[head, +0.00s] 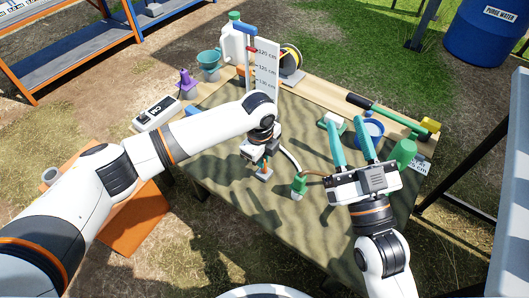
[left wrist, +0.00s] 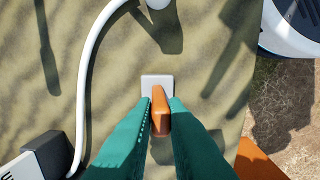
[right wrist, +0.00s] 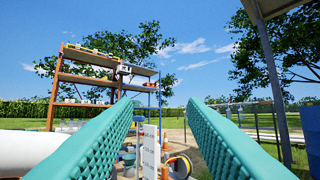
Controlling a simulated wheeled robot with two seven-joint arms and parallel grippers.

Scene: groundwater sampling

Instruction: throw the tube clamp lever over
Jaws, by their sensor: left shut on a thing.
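The tube clamp shows in the left wrist view as a pale square plate (left wrist: 150,81) on the mat with an orange lever (left wrist: 160,113) rising from it. The two green fingers of my left gripper (left wrist: 159,118) lie on either side of the lever, shut on it. In the head view my left gripper (head: 262,164) points down at the clamp's pale base (head: 265,175), and the fingers hide most of the lever. A white tube (head: 290,157) curves beside the clamp. My right gripper (head: 349,120) is open and empty, raised over the table's right part, its fingers pointing away.
A green-capped bottle (head: 299,185) stands right of the clamp. A blue bowl (head: 369,130), a green bottle (head: 403,152) and a black-and-green tool (head: 375,110) lie near my right gripper. A meter (head: 157,113) and a purple item (head: 187,80) are at left. The front mat (head: 270,220) is clear.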

